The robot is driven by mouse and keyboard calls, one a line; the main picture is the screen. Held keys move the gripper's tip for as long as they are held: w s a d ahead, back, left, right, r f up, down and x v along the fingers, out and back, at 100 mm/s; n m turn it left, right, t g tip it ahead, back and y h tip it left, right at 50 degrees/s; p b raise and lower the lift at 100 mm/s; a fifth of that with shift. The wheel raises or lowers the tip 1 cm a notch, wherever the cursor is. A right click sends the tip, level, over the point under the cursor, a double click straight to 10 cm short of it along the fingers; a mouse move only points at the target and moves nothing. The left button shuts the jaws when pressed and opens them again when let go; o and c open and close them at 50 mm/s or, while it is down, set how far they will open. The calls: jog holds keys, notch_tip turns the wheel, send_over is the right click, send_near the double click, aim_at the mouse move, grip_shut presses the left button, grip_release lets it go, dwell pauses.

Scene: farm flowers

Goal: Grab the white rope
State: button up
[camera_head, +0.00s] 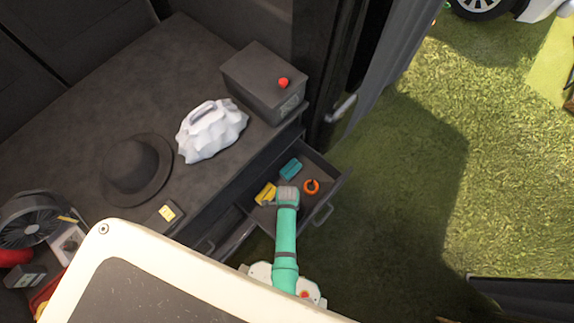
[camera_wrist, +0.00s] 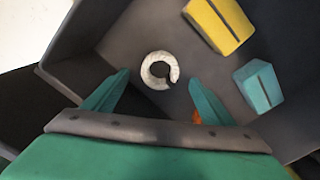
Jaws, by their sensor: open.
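The white rope (camera_wrist: 148,73) is a small coil with a gap on one side, lying on the floor of the open drawer (camera_head: 335,184). In the wrist view it lies ahead of my gripper (camera_wrist: 158,79), roughly centred between the two teal fingers. My gripper is open and empty, and the fingers appear apart from the rope. In the head view my gripper (camera_head: 287,198) is over the drawer, and I cannot make out the rope there; my arm probably hides it.
The drawer also holds a yellow block (camera_head: 266,193), a teal block (camera_head: 291,168) and an orange ring (camera_head: 311,186). Drawer walls stand close around my gripper. A white jug-like object (camera_head: 210,134), a dark hat (camera_head: 137,168) and a dark box (camera_head: 262,84) are on the countertop.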

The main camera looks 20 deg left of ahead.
jog(key=shift+f, duration=2.7)
jog(key=c, duration=1.3)
